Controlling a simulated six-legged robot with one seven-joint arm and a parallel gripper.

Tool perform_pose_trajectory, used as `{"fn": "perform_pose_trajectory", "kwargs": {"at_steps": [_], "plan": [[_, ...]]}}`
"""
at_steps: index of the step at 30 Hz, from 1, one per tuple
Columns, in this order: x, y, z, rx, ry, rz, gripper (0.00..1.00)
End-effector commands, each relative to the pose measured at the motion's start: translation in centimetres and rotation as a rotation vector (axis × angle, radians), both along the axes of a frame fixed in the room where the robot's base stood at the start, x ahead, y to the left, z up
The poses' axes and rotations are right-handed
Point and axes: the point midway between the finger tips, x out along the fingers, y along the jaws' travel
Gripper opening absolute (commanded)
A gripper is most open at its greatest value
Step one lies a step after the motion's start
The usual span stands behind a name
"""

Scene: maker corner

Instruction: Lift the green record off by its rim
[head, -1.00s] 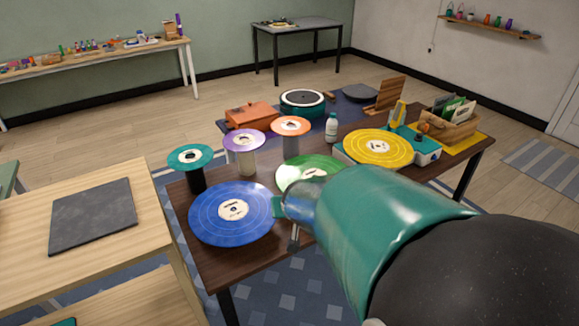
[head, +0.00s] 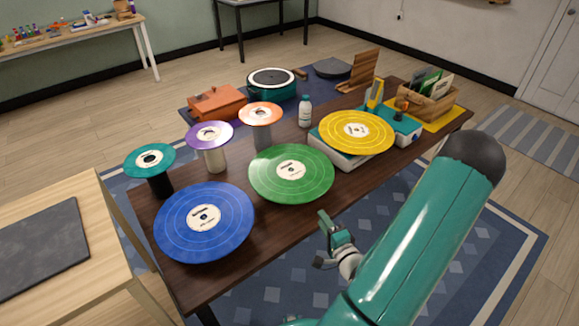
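The green record (head: 270,183) has a cream label and lies level near the middle of the dark wooden table (head: 238,271). Whatever supports it is hidden beneath it. Its whole top and rim show, with nothing on it. My gripper (head: 322,241) is in front of the table's near edge, below and right of the green record in the picture. Its fingers are apart with nothing between them. It does not touch the record.
A blue record (head: 180,228) lies close at left, and a yellow record (head: 340,126) sits on a turntable at right. Teal (head: 140,168), purple (head: 222,137) and orange (head: 247,109) records stand on posts behind.

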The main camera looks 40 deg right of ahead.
Motion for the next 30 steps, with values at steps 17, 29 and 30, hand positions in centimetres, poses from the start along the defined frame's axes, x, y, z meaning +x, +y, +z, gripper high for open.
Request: {"fn": "perform_pose_trajectory", "kwargs": {"at_steps": [17,29,30], "plan": [[5.6,-3.1,0.2,0.036,-0.073,-0.025,0.32],[9.9,-5.1,0.6,0.035,-0.071,-0.026,0.32],[10.5,-5.3,0.6,0.035,-0.072,-0.025,0.32]]}}
